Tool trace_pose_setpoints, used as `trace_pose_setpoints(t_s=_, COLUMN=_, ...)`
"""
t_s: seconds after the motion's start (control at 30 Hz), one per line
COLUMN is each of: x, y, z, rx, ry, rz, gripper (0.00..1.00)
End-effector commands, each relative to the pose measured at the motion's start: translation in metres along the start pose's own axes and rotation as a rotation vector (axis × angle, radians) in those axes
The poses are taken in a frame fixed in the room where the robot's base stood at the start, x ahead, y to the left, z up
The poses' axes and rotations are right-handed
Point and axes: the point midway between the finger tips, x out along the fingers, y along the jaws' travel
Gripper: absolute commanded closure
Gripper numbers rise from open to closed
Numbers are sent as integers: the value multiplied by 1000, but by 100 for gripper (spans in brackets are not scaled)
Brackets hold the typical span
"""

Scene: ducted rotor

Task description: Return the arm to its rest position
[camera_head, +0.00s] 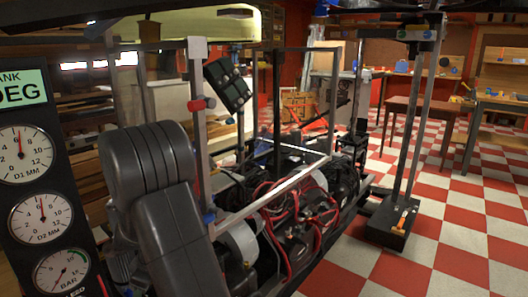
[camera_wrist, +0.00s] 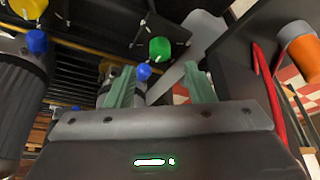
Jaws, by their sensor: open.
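My gripper (camera_wrist: 158,74) shows in the wrist view as two pale green fingers on a wide grey mount. The fingers stand apart and I see nothing held between them. Beyond the fingertips are a green knob (camera_wrist: 159,48) and a small blue knob (camera_wrist: 144,71). I cannot tell how far they are from the fingers. In the head view I cannot make out the gripper.
A metal frame (camera_head: 273,195) surrounds machinery with red and black cables (camera_head: 300,222). A gauge panel (camera_head: 45,190) stands at the left. A dark-based stand (camera_head: 390,222) is right of the frame. The wrist view shows an orange-and-grey cylinder (camera_wrist: 300,48).

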Motion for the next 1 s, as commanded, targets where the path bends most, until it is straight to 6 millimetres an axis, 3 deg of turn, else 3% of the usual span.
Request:
trace_pose_setpoints(t_s=0.03, x=-15, y=1, z=-2, rx=0, ry=3, rz=3, gripper=51)
trace_pose_setpoints(t_s=0.4, x=-86, y=0, z=-1, rx=-1, ry=2, rz=3, gripper=51)
trace_pose_setpoints(t_s=0.43, x=-68, y=-1, z=2, rx=-1, ry=-3, rz=-3, gripper=51)
trace_pose_setpoints(t_s=0.5, x=-52, y=-1, z=2, rx=0, ry=-3, rz=-3, gripper=51)
trace_pose_setpoints(t_s=1.0, x=49, y=-1, z=1, rx=-1, ry=-2, rz=-2, gripper=51)
